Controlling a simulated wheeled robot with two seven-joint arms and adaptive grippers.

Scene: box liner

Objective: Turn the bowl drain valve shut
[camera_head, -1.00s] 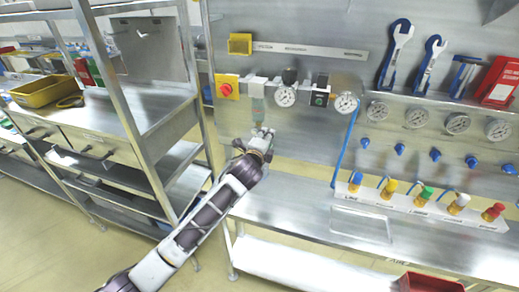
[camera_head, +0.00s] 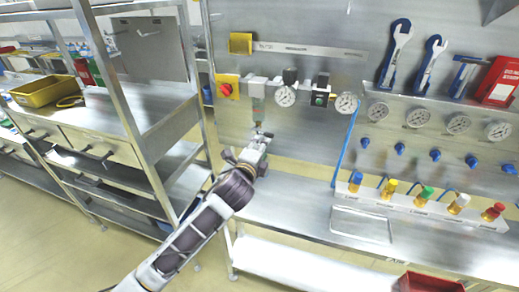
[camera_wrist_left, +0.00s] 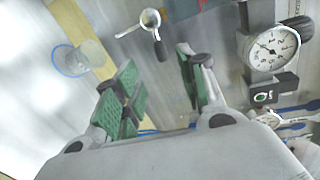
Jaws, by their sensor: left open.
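The clear filter bowl (camera_head: 257,90) hangs under the row of air fittings on the metal panel. In the left wrist view, a small pale metal drain valve (camera_wrist_left: 150,18) sits near the top, with a short lever (camera_wrist_left: 160,50) ending in a dark tip that points down the picture. My left gripper (camera_wrist_left: 160,75) is open, with green-padded fingers, and nothing is between them. The lever tip shows beyond the gap between the fingertips; contact cannot be told. In the head view my left gripper (camera_head: 262,134) is just below the bowl and hides the valve area. My right gripper is not in view.
A pressure gauge (camera_head: 285,96) and a black fitting with a green button (camera_head: 320,98) are right of the bowl. A red knob on a yellow plate (camera_head: 227,88) is left. A clear cup with a blue ring (camera_wrist_left: 78,60) shows in the wrist view. The bench (camera_head: 290,215) is mostly clear.

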